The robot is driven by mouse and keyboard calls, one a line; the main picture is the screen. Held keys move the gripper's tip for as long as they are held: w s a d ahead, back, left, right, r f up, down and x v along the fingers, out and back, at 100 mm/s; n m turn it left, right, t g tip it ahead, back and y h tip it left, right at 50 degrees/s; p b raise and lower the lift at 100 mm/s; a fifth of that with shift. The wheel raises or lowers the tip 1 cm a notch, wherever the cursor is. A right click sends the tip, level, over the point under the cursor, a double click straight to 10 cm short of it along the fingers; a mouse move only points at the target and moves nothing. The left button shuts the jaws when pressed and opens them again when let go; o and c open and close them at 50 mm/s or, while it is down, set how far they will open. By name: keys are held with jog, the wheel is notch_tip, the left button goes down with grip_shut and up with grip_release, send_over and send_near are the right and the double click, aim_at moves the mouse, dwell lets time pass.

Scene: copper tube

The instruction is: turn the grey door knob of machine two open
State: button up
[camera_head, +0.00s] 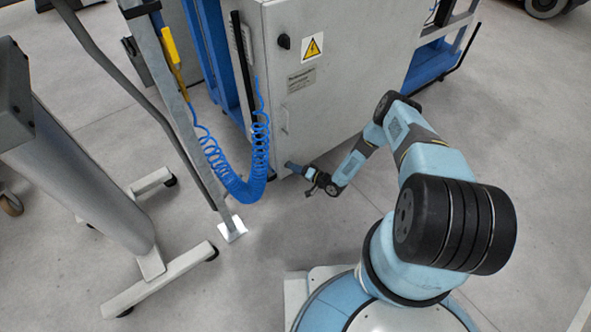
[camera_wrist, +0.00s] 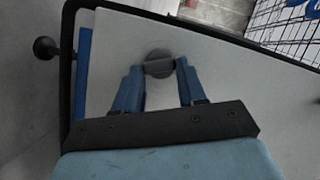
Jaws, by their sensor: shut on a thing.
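The grey door knob (camera_wrist: 158,65) shows in the wrist view as a round dark grey disc on a pale panel. My gripper (camera_wrist: 159,68) has its two blue fingers on either side of the knob, shut on it. In the head view my gripper (camera_head: 292,167) reaches the low front of the grey cabinet (camera_head: 345,75). The knob cannot be made out there, and its turn angle is hard to tell.
A black handle (camera_head: 283,41) and a yellow warning sign (camera_head: 313,46) are higher on the cabinet. A coiled blue hose (camera_head: 240,188) hangs close to the left of my gripper, by a grey post. A wheeled grey stand (camera_head: 90,180) is further left. The floor in front is clear.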

jog(key=m, duration=0.1)
jog(key=m+y, duration=0.1)
jog(key=m, duration=0.2)
jog(key=shift+w+d+f+t+y, duration=0.2)
jog(key=shift+d+f+t+y, duration=0.1)
jog(key=shift+f+t, duration=0.1)
dwell(0.4)
jog(key=o, duration=0.7)
jog(key=shift+f, duration=0.1)
jog(key=o, duration=0.4)
jog(key=shift+a, duration=0.15)
jog(key=shift+c, duration=0.2)
jog(key=shift+s, duration=0.1)
jog(key=v, duration=1.3)
jog(key=shift+s+d, duration=0.15)
jog(key=shift+d, duration=0.2)
jog(key=shift+f, duration=0.15)
